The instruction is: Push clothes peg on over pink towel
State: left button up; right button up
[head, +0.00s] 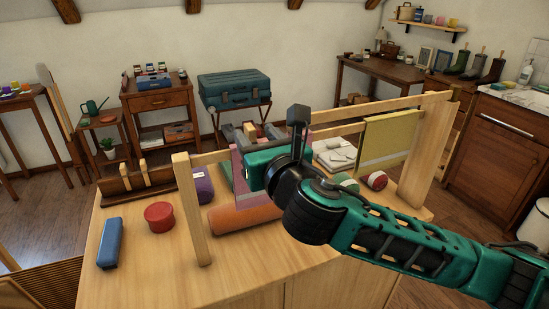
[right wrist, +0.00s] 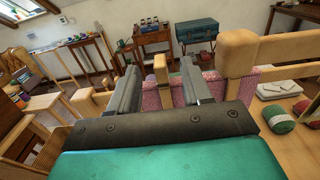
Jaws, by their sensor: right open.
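The pink towel (head: 238,172) hangs over a wooden rail in the head view, partly hidden by my right gripper. Patterned pink cloth (right wrist: 152,98) also shows below and between the fingers in the right wrist view. My right gripper (right wrist: 158,82) is open at the towel, its two grey fingers apart. A tan upright wooden piece (right wrist: 160,68), which looks like the clothes peg, shows between the fingers, not visibly gripped. I cannot tell how far it sits over the towel. My left gripper is not in view.
The rail (head: 355,122) runs to a right post (head: 428,150); a left post (head: 192,212) stands nearer. A yellow towel (head: 388,138) hangs at right. A blue case (head: 109,242), red tin (head: 159,216) and orange roll (head: 240,218) lie on the wooden top. A wooden block (right wrist: 237,52) is close right of the fingers.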

jog(key=v, duration=0.9)
notch_tip(320, 180, down, 17)
jog(key=d+m+g, duration=0.1)
jog(key=m+g, duration=0.3)
jog(key=m, duration=1.4)
jog(key=s+d+f+m+g+h, duration=0.1)
jog(key=s+d+f+m, duration=0.5)
jog(key=f+m, duration=0.3)
jog(key=s+d+f+m+g+h, duration=0.1)
jog(key=s+d+f+m+h, duration=0.1)
jog(key=s+d+f+m, duration=0.4)
notch_tip(320, 180, down, 5)
jog(key=s+m, duration=0.1)
jog(key=m, duration=0.3)
jog(key=shift+s+d+h, duration=0.2)
jog(key=shift+d+h, duration=0.1)
jog(key=shift+d, duration=0.05)
jog(key=shift+r, duration=0.1)
jog(key=shift+c, duration=0.2)
